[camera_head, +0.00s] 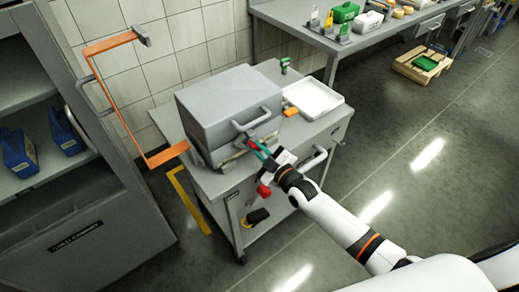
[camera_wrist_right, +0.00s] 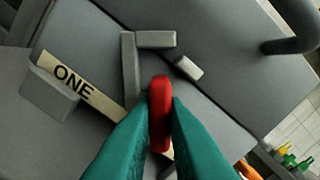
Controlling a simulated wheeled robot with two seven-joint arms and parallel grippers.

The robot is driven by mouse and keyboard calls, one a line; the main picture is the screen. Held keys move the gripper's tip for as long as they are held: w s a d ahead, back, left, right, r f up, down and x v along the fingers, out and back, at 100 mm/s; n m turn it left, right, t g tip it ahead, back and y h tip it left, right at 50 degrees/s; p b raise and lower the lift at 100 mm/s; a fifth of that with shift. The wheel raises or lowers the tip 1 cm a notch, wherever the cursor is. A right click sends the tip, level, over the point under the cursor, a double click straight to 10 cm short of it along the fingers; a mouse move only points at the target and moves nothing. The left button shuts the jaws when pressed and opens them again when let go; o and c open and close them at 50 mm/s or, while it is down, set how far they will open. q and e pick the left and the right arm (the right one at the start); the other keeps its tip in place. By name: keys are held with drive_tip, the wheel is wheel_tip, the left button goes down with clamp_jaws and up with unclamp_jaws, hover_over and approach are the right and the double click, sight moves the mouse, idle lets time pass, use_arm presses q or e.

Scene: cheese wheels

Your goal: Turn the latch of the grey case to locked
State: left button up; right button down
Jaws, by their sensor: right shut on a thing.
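The grey case (camera_head: 225,105) stands shut on top of a grey cart, with a bar handle on its front. In the right wrist view, the case's front (camera_wrist_right: 95,35) fills much of the picture. The red latch (camera_wrist_right: 160,105) lies between the teal fingertips of my right gripper (camera_wrist_right: 160,118), which is shut on it. Grey raised blocks (camera_wrist_right: 155,40) surround the latch, and a label (camera_wrist_right: 80,85) reads "ONE". My left gripper is not in view.
The cart (camera_head: 235,185) also carries a white tray (camera_head: 313,98) and a small green item (camera_head: 284,66). An orange frame (camera_head: 110,43) and a grey cabinet (camera_head: 90,220) stand at the left. A workbench (camera_head: 350,45) is behind.

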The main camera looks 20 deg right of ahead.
drive_tip(key=m, duration=0.3)
drive_tip(key=shift+m, duration=2.3)
drive_tip(key=c, duration=1.4)
unclamp_jaws()
drive_tip(key=shift+c, duration=0.2)
drive_tip(key=b+v, duration=0.1)
drive_tip(key=v, duration=1.1)
